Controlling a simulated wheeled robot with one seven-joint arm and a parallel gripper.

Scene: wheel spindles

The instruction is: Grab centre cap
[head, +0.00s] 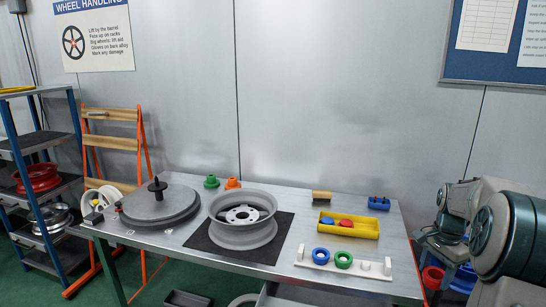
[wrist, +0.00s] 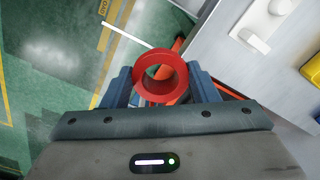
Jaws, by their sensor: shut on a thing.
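My gripper (wrist: 160,88) is shut on a red ring (wrist: 153,72) in the wrist view, with a blue finger on each side of it. The ring is hollow, and the gripper is beyond the table edge, over the floor. In the head view, a yellow tray (head: 362,233) holds a blue round piece (head: 327,221) and a red round piece (head: 346,223), which may be centre caps. A white stand (head: 310,262) in front carries a blue ring (head: 321,255) and a green ring (head: 343,260). The stand also shows in the wrist view (wrist: 282,12).
A grey wheel (head: 243,236) lies on a dark mat (head: 197,240). A grey disc with a black spindle (head: 157,190) is to its left. A brush (head: 321,197) and a blue block (head: 379,203) are behind the tray. A shelf rack (head: 35,150) stands at left.

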